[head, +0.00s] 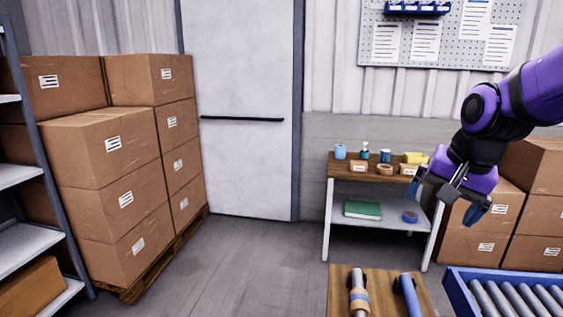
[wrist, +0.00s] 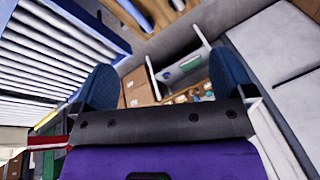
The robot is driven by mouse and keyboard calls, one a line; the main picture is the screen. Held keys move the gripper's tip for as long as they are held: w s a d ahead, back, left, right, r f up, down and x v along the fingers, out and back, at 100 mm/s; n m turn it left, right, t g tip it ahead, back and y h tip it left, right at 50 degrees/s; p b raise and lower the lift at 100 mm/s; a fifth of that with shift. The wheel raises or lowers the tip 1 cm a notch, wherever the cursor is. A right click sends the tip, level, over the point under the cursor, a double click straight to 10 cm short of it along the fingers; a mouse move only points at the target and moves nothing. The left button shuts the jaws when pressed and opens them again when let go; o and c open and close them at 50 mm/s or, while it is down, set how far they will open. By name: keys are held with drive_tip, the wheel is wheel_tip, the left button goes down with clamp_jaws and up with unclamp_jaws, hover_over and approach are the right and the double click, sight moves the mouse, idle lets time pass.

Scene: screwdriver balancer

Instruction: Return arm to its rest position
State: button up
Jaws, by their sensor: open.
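My purple and black arm reaches in from the right edge of the head view. My gripper (head: 444,201) is open and empty, raised in front of the small shelf table and the boxes at the right. Its two blue-padded fingers stand apart in the wrist view (wrist: 163,82), with nothing between them.
A blue-framed roller conveyor (head: 455,290) stands at the lower right. A shelf table (head: 335,195) holds small items. Cardboard boxes (head: 100,150) are stacked on a pallet at the left, beside a metal rack (head: 18,175). The floor (head: 250,260) in the middle is clear.

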drive_tip(key=s+d+r+n+t, duration=0.1)
drive_tip(key=s+r+n, duration=0.1)
drive_tip(key=s, duration=0.5)
drive_tip(key=s+r+n+h, duration=0.1)
drive_tip(key=s+n, duration=0.3)
drive_tip(key=s, duration=0.4)
drive_tip(key=shift+d+r+n+t, duration=0.3)
drive_tip(key=shift+d+r+t, duration=0.1)
drive_tip(key=shift+r, duration=0.35)
